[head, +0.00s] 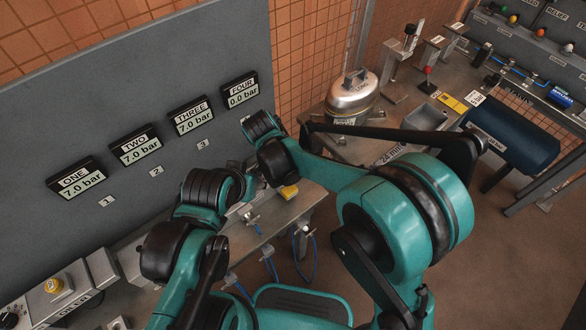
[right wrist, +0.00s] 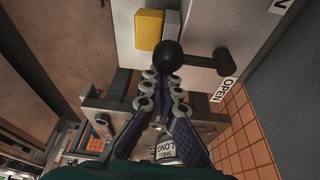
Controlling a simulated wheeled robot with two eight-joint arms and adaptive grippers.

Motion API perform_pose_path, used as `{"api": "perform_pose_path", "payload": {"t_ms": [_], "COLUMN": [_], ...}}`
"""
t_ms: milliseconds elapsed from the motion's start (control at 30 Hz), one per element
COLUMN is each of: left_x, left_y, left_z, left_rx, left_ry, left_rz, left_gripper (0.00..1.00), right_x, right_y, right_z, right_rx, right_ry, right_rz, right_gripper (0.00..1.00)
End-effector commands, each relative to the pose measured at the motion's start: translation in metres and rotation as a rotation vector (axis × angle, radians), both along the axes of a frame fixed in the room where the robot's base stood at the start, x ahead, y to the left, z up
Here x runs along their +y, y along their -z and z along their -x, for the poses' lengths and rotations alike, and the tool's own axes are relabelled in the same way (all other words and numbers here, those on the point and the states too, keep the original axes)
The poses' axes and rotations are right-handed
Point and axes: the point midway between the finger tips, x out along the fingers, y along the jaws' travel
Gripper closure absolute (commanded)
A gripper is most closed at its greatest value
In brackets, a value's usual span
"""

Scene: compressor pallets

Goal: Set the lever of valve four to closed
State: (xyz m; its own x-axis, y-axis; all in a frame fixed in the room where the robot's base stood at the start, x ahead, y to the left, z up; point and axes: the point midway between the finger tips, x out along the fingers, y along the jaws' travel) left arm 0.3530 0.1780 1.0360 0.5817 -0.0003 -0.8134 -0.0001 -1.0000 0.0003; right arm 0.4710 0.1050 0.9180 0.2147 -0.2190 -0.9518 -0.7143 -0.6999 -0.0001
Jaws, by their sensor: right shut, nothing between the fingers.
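In the right wrist view a black lever with a ball knob (right wrist: 168,55) reaches left from its pivot on a pale plate, with an OPEN label (right wrist: 222,91) below the pivot. Its valve number is not readable there. My right gripper (right wrist: 164,84) is shut and empty, its fingertips right by the knob; contact cannot be told. In the head view the gauge marked FOUR (head: 241,92) reads 0.0 bar. My right arm covers the panel below it, hiding the valve-four lever and the right gripper. My left arm shows, but its gripper is hidden.
Gauges ONE (head: 78,182), TWO (head: 138,147) and THREE (head: 191,118) each read 7.0 bar. A yellow block (right wrist: 149,29) sits beside the knob in the right wrist view. A metal tank (head: 352,97) stands on the bench right of the panel. Blue hoses (head: 305,258) hang below the near bench.

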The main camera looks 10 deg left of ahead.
Motion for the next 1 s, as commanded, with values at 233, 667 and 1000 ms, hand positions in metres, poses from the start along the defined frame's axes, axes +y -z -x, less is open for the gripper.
{"api": "perform_pose_path", "payload": {"t_ms": [233,667,1000], "left_x": [0.0,0.0,0.0], "left_y": [0.0,0.0,0.0], "left_z": [0.0,0.0,0.0], "left_rx": [0.0,0.0,0.0], "left_ry": [0.0,0.0,0.0], "left_rz": [0.0,0.0,0.0], "left_gripper": [0.6,0.6,0.6], "right_x": [0.001,0.004,0.02], "right_y": [0.0,-0.015,-0.084], "right_z": [0.001,0.005,0.02], "right_rx": [0.002,0.002,0.001], "right_ry": [-0.001,-0.003,-0.003], "right_rz": [-0.001,-0.001,-0.001], "right_gripper": [1.0,1.0,1.0]}}
